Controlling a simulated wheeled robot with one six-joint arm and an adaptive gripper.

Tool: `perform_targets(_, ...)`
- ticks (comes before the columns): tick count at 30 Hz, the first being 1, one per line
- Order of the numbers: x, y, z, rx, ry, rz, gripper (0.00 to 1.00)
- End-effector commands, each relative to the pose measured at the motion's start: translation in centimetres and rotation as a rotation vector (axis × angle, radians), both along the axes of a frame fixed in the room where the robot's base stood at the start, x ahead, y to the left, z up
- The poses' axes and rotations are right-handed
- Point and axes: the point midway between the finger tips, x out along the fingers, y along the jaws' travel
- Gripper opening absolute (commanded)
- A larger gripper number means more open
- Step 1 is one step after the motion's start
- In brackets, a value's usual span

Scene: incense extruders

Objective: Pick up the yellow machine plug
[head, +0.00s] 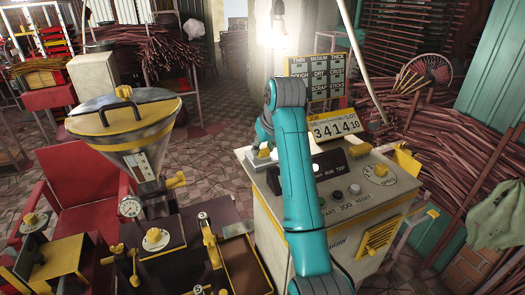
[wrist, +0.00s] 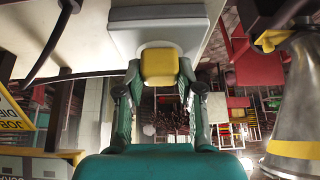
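The yellow plug (head: 264,153) sits on a pale block at the left edge of the cream machine's (head: 345,190) top in the head view. My teal arm partly covers that spot, and my gripper (head: 262,148) is small and partly hidden there. In the wrist view the yellow plug (wrist: 158,65) stands out from a whitish block (wrist: 158,30). The two fingertips of my gripper (wrist: 159,72) flank the plug closely, one on each side. I cannot tell whether they press on it or leave a thin gap.
A metal funnel hopper (head: 135,140) with a yellow rim stands left of the arm, and shows at right in the wrist view (wrist: 298,105). A yellow number sign (head: 333,126) stands on the machine. A red chair (head: 70,200) is at left. Bundles of sticks fill the right.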

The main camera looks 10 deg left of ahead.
Motion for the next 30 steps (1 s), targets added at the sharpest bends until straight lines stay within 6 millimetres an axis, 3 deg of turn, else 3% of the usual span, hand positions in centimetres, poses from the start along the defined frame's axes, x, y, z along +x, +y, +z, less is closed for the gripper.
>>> perform_targets(10, 0.0, 0.0, 0.7, 0.001, -0.002, 0.000, 0.00)
perform_targets(22, 0.1, 0.0, 7.7, 0.001, -0.003, 0.001, 0.00)
perform_targets(30, 0.0, 0.0, 9.9, 0.001, -0.001, 0.000, 0.00)
